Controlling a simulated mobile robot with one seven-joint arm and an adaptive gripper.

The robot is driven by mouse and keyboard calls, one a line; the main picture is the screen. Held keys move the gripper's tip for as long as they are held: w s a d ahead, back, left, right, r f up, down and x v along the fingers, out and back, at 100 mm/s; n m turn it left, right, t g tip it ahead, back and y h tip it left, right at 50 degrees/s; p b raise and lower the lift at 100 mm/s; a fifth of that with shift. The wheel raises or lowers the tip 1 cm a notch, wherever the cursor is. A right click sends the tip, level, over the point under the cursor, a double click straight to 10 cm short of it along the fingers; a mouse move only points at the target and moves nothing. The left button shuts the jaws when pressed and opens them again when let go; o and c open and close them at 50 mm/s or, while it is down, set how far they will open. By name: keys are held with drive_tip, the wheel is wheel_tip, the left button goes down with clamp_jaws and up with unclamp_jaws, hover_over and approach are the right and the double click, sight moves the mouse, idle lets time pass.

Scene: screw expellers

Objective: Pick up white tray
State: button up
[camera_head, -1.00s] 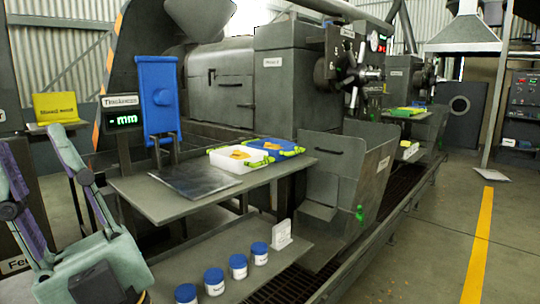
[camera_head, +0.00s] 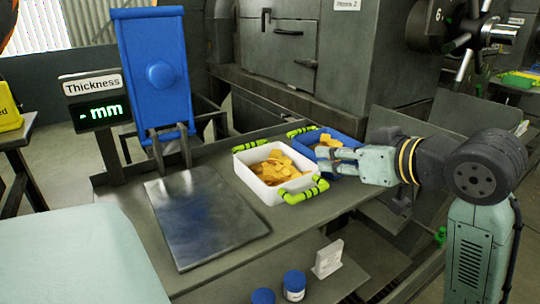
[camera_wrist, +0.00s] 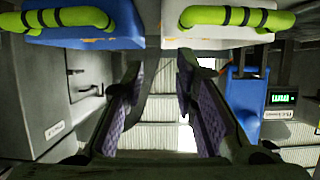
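The white tray (camera_head: 259,190) holds orange-yellow pieces and has bright green handles at its near right and far ends. It sits on the grey metal shelf (camera_head: 235,252). My gripper (camera_head: 322,160) is to the right of the white tray, by the blue tray, and looks apart from the white tray's handles. In the wrist view, the white tray (camera_wrist: 220,40) with a green handle (camera_wrist: 230,17) is at upper right. There my gripper (camera_wrist: 160,72) has its purple-padded fingers spread, with nothing between them.
A blue tray (camera_head: 302,139) with similar pieces stands beside the white one, partly hidden by my gripper. A dark metal plate (camera_head: 205,220) lies to the left. A blue press (camera_head: 152,70) and thickness display (camera_head: 98,112) stand behind it. Blue-lidded jars (camera_head: 294,284) are below.

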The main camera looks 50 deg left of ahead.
sight(275, 170)
drive_tip(key=x, duration=0.3)
drive_tip(key=shift+s+a+f+p, duration=0.15)
drive_tip(key=shift+s+a+p, duration=0.05)
drive_tip(key=shift+a+p, duration=0.15)
drive_tip(key=shift+p+x, duration=0.4)
drive_tip(key=shift+x, duration=2.7)
drive_tip(key=shift+c, duration=0.3)
clamp_jaws()
